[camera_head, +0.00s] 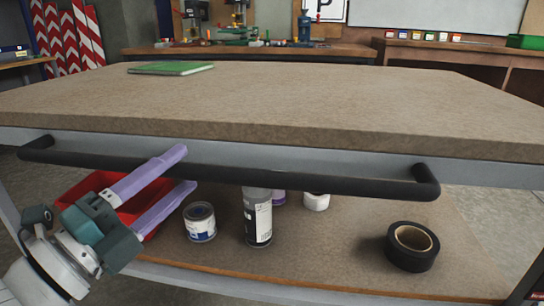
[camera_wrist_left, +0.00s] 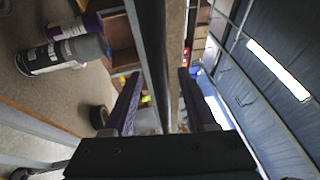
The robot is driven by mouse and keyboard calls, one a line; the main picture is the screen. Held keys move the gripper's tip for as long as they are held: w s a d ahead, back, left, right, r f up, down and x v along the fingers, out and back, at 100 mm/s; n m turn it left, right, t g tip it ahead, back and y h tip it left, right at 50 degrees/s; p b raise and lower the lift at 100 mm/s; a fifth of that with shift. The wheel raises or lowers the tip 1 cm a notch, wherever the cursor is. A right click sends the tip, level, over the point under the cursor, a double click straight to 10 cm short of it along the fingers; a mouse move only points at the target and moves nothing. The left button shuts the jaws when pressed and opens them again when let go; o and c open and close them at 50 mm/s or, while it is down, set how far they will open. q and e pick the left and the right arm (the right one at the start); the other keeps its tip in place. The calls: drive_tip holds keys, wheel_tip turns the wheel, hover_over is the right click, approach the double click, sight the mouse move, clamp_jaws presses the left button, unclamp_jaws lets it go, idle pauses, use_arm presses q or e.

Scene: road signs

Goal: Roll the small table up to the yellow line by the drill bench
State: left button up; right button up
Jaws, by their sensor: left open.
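The small table has a speckled brown top (camera_head: 300,100), a grey frame and a lower shelf (camera_head: 330,235). A black handle bar (camera_head: 300,182) runs along its near side. My left gripper (camera_head: 187,166) is open at the left part of the bar, one purple finger above it and one below. In the left wrist view the bar (camera_wrist_left: 153,50) lies between the open fingers (camera_wrist_left: 157,74); contact cannot be told. The drill bench (camera_head: 270,54) stands behind the table, with drill presses on it. The yellow line is not visible. My right gripper is not in view.
A green book (camera_head: 171,68) lies on the tabletop. The shelf carries a red bin (camera_head: 85,186), a can (camera_head: 200,222), a spray can (camera_head: 257,218), a white-labelled container (camera_head: 316,201) and black tape (camera_head: 412,246). Another bench (camera_head: 450,50) is at back right; striped boards (camera_head: 70,35) stand back left.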

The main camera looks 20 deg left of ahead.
use_arm(q)
drive_tip(key=shift+x, duration=0.8)
clamp_jaws()
idle(0.9)
